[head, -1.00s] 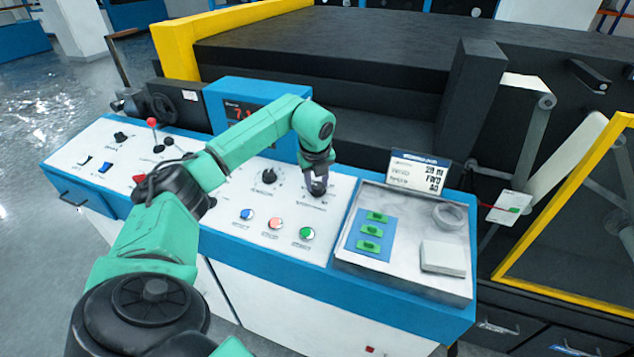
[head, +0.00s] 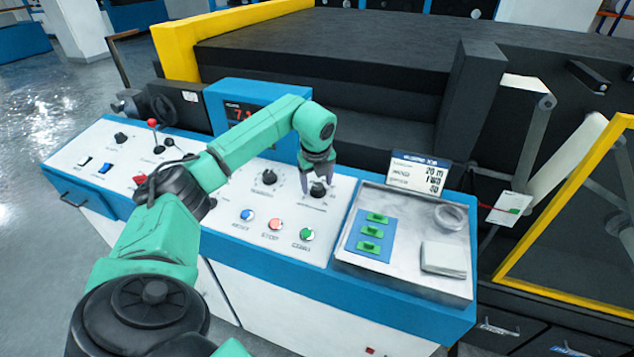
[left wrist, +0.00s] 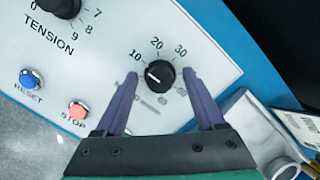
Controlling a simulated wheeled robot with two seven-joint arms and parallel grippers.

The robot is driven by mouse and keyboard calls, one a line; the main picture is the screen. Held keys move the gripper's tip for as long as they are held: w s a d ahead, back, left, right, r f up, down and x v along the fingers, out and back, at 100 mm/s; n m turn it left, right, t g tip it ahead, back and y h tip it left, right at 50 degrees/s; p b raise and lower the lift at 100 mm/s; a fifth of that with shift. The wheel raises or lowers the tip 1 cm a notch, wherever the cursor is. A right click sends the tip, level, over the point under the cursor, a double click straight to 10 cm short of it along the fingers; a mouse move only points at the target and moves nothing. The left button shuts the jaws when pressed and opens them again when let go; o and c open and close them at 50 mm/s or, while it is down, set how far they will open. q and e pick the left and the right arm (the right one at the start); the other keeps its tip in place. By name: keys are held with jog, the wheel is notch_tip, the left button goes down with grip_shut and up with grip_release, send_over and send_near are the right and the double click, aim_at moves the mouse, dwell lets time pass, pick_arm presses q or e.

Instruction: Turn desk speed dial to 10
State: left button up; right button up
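The desk speed dial (left wrist: 160,74) is a black knob on the white panel. Labels 10, 20 and 30 show around it in the left wrist view. Its white pointer mark faces left, a little below the printed 10 as I see it. My left gripper (left wrist: 160,72) is open, its two purple fingers on either side of the dial with visible gaps. In the head view the left gripper (head: 319,188) stands over the same dial (head: 318,188), fingers spread. My right gripper is not in view.
The tension dial (head: 269,177) sits to the left. Blue (head: 247,215), red (head: 275,224) and green (head: 307,234) buttons lie in front. A metal tray (head: 345,254) with green items is to the right. A small display sign (head: 418,173) stands behind the tray.

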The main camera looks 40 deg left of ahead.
pick_arm(q)
jog(key=b+v, duration=0.2)
jog(key=v, duration=1.2)
jog(key=shift+r, duration=0.3)
